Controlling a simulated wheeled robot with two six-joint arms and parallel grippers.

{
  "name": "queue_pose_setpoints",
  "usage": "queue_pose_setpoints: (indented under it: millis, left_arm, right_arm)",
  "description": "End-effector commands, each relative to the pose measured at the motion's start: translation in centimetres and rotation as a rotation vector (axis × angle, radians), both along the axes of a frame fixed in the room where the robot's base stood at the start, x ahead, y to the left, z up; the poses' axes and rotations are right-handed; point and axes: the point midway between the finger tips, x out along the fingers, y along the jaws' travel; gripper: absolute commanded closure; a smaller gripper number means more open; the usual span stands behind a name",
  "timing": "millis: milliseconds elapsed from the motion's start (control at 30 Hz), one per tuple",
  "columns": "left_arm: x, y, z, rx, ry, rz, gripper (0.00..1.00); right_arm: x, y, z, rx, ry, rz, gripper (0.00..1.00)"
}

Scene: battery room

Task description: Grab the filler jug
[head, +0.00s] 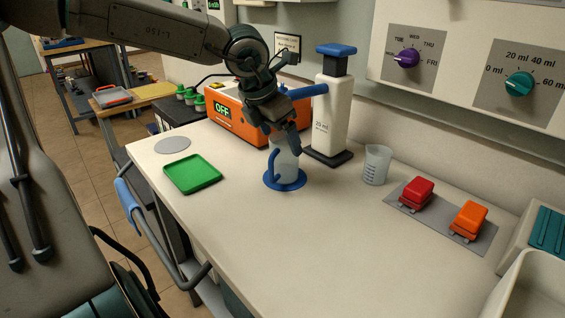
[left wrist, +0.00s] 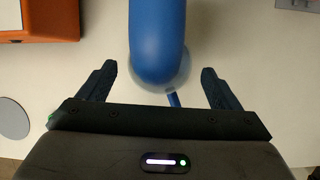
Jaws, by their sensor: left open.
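The filler jug (head: 286,165) is a clear vessel with a blue handle. It stands upright on a blue round pad (head: 297,185) on the bench, below the blue spout of a white dispenser (head: 330,110). My left gripper (head: 284,140) is open just above and around the jug's top, hiding part of it. In the left wrist view, the blue spout (left wrist: 157,40) covers most of the jug (left wrist: 184,78). The jug's rim and handle show between the open fingers (left wrist: 160,88). My right gripper is not in view.
An orange box (head: 235,118) reading OFF stands behind. A green tray (head: 192,173) and grey disc (head: 173,145) lie left. A clear measuring cup (head: 376,164), red block (head: 417,192) and orange block (head: 468,219) stand right. The bench front is clear.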

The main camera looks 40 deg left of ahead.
Motion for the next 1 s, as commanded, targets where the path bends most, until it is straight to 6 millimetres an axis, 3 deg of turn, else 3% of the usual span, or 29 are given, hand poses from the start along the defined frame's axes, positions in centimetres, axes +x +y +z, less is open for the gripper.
queue_pose_setpoints:
  millis: [200,467,800,1000]
  left_arm:
    - [0.8,0.0,-2.0,-0.001,0.000,0.000,0.15]
    - [0.9,0.0,-2.1,-0.001,-0.002,0.000,0.17]
    - [0.9,0.0,-2.1,-0.001,-0.002,0.000,0.83]
    - [0.9,0.0,-2.1,-0.001,-0.002,0.000,0.83]
  right_arm:
    - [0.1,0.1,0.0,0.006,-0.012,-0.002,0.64]
    - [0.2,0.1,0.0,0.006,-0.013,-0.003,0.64]
    - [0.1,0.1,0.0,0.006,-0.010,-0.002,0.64]
    - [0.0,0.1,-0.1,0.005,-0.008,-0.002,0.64]
